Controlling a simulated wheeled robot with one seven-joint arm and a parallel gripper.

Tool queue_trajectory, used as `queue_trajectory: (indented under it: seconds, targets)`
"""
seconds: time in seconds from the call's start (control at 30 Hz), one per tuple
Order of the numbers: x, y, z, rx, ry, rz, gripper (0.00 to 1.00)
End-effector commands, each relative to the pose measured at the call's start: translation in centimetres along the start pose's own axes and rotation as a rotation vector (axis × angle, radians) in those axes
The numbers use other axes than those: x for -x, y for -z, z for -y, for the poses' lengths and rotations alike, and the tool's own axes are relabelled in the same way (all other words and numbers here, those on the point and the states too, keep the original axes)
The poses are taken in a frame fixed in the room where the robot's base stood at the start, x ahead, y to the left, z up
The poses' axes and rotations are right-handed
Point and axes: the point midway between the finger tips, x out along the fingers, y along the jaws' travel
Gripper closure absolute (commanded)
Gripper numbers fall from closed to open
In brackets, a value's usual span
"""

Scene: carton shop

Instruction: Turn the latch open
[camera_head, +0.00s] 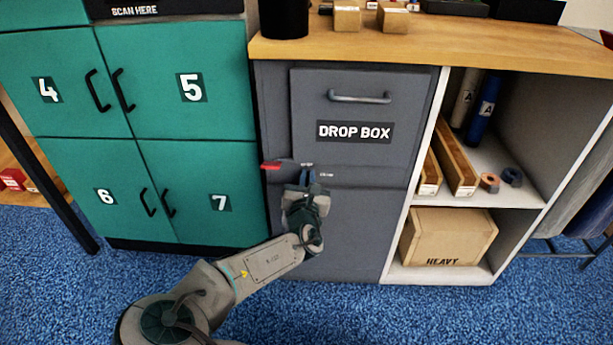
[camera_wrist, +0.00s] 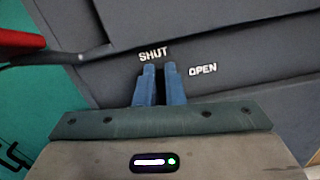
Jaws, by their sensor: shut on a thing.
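The latch (camera_head: 285,165) is on the grey drop box front, below the DROP BOX sign. It is a dark bar with a red end that points left; the red end (camera_wrist: 20,40) also shows in the wrist view. My gripper (camera_head: 307,176) is at the latch's right part, against the front. In the wrist view its two blue fingertips (camera_wrist: 162,72) are close together, shut on the latch; what lies between them is mostly hidden. The label SHUT (camera_wrist: 153,54) is just above the fingertips, and the label OPEN (camera_wrist: 203,69) is to their right.
The drop box door (camera_head: 360,110) has a bar handle (camera_head: 359,97) above. Green lockers (camera_head: 170,110) stand to the left. An open shelf (camera_head: 480,200) with a HEAVY carton (camera_head: 447,243) stands to the right. Blue carpet is clear in front.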

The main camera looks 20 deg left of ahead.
Motion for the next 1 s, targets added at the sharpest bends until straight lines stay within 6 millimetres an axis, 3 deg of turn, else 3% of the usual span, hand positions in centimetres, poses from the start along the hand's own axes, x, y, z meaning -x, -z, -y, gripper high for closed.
queue_trajectory:
  seconds: [1.0]
  targets:
    - [0.2,1.4,1.4,-0.948,0.006,-0.014,1.0]
